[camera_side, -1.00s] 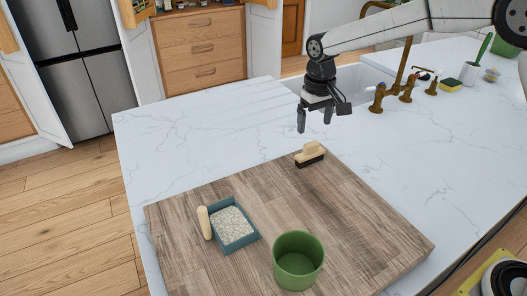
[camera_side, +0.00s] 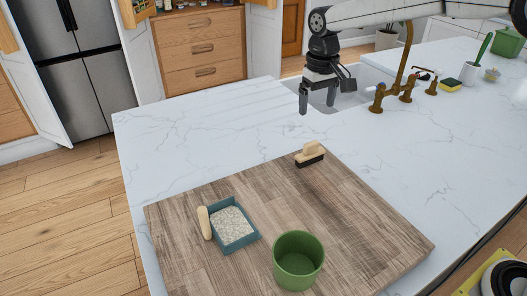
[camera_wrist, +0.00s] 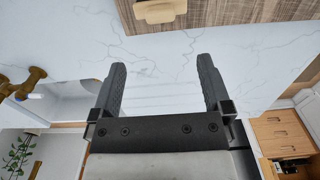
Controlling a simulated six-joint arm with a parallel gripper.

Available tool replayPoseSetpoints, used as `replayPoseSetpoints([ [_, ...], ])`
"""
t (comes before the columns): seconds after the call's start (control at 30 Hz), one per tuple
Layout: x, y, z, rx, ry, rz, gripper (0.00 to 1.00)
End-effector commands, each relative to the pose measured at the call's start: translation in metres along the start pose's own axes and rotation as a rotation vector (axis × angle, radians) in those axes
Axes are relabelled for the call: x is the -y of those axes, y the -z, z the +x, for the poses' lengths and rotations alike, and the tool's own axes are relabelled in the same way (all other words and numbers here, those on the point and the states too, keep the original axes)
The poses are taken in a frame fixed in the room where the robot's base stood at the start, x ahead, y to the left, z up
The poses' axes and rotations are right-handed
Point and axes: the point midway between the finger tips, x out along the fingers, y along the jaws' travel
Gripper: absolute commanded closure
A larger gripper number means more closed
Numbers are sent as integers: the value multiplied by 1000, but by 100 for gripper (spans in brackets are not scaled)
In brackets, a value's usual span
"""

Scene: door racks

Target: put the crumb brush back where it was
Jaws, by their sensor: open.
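The crumb brush (camera_side: 309,154), with a pale wooden handle and dark bristles, stands at the far edge of the wooden board (camera_side: 350,214). In the wrist view its pale wooden top (camera_wrist: 160,11) shows at the top edge, partly cut off. My gripper (camera_side: 317,108) is above the white counter, up and behind the brush, apart from it. In the wrist view my gripper (camera_wrist: 164,82) has its two fingers wide apart with nothing between them.
A blue-grey dustpan (camera_side: 234,228) with pale crumbs and a wooden handle lies on the board. A green pot (camera_side: 298,261) stands at the board's front. A brass tap (camera_side: 404,70) and sink are behind to the right. The white counter (camera_side: 200,139) left of the board is clear.

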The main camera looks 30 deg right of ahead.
Motion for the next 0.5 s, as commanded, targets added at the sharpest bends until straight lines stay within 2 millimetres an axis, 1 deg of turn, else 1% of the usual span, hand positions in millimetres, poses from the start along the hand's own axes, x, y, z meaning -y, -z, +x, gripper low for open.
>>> replayPoseSetpoints([
  [0.17, -1, -2, 2, -3, 0, 0, 1],
  [0.27, -4, -7, 5, -10, 1, 0, 1],
  [0.37, -8, -16, 11, -21, 2, 0, 1],
  [0.5, -17, -36, 24, -45, 4, 2, 1],
])
